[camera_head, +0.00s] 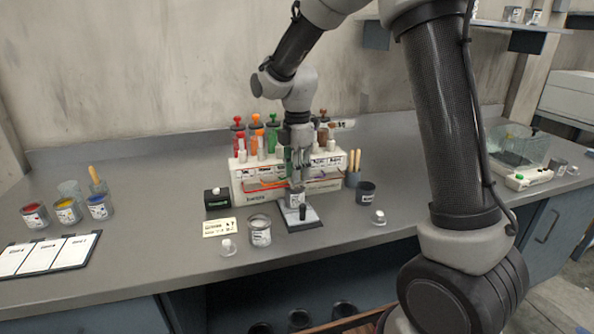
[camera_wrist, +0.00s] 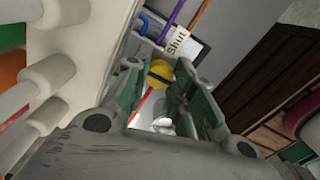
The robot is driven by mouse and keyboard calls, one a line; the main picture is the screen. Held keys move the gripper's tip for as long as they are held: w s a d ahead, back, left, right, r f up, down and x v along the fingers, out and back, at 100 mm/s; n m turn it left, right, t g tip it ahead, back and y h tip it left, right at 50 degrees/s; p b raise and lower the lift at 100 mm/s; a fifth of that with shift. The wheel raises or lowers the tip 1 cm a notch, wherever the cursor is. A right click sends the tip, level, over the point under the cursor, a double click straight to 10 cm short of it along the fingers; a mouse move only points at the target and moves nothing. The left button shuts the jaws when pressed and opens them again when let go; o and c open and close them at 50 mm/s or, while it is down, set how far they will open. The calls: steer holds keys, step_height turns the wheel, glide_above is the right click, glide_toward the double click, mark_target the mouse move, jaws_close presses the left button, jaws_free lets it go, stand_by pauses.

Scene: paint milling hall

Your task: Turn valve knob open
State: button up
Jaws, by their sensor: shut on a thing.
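The white dispenser unit (camera_head: 245,190) stands at the middle of the bench with several coloured bottles on top. My gripper (camera_head: 298,165) reaches down in front of it and hides part of its front. In the wrist view, the green-padded fingers of my gripper (camera_wrist: 165,88) stand on both sides of a round yellow knob (camera_wrist: 159,72) and are shut on it. A red strip (camera_wrist: 144,106) shows beside the knob. A label (camera_wrist: 177,41) reading "Shut" is just beyond it. The knob's turn angle is hard to tell. In the head view the knob is hidden.
A small cup (camera_head: 296,198) stands on a dark-topped platform (camera_head: 302,218) below my gripper. A grey tin (camera_head: 260,232), a black box (camera_head: 217,199) and a dark cup (camera_head: 365,193) are close by. Paint tins (camera_head: 67,211) stand at left.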

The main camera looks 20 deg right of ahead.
stand_by(0.4)
steer(key=o, duration=1)
steer(key=shift+o, duration=0.2)
steer(key=shift+r, duration=0.1)
step_height(320, 180, up, 12)
